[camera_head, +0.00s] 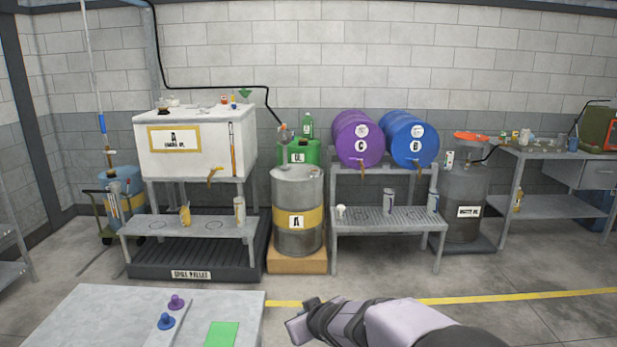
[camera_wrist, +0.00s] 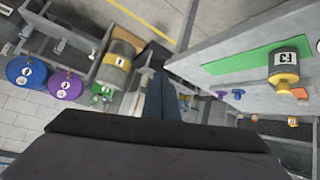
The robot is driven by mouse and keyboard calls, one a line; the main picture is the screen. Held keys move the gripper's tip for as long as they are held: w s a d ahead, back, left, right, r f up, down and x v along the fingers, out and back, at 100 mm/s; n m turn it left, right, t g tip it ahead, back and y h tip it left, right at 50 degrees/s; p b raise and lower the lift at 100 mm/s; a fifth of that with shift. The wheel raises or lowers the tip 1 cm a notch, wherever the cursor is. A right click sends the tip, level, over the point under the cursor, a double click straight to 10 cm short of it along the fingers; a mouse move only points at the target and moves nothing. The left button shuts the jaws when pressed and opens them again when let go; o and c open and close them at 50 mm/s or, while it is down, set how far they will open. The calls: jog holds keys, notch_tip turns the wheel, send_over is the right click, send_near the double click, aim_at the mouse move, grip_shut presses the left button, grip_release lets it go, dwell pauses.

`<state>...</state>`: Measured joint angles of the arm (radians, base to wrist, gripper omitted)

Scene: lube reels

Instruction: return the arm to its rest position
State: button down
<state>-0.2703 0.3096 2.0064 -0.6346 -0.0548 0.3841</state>
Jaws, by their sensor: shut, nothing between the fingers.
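My gripper (camera_head: 294,328) is at the lower middle of the head view, at the end of my arm, which reaches in from the bottom right. It is just right of the grey table (camera_head: 85,310) and above the floor. In the wrist view my gripper (camera_wrist: 162,92) shows as two dark fingers together, with nothing between them. The scene is turned over in that view.
The table bears a green mat (camera_head: 221,335), a purple knob (camera_head: 177,301) and a blue knob (camera_head: 166,321). A grey-and-yellow can (camera_wrist: 286,66) shows in the wrist view. Drums and racks line the back wall. Open floor (camera_head: 380,280) lies in front of them.

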jog(key=s+d+f+m+g+h, duration=0.2)
jog(key=s+d+f+m+h, duration=0.1)
jog(key=s+d, duration=0.6)
jog(key=s+d+f+m+g+p, duration=0.1)
jog(key=s+d+f+g, duration=0.1)
jog(key=s, duration=0.9)
jog(key=s+d+f+m+g, duration=0.1)
jog(key=s+d+g, duration=0.3)
jog(key=s, duration=0.8)
jog(key=shift+d+f+m+g+p, duration=0.4)
jog(key=shift+m+g, duration=0.2)
jog(key=shift+g, duration=0.2)
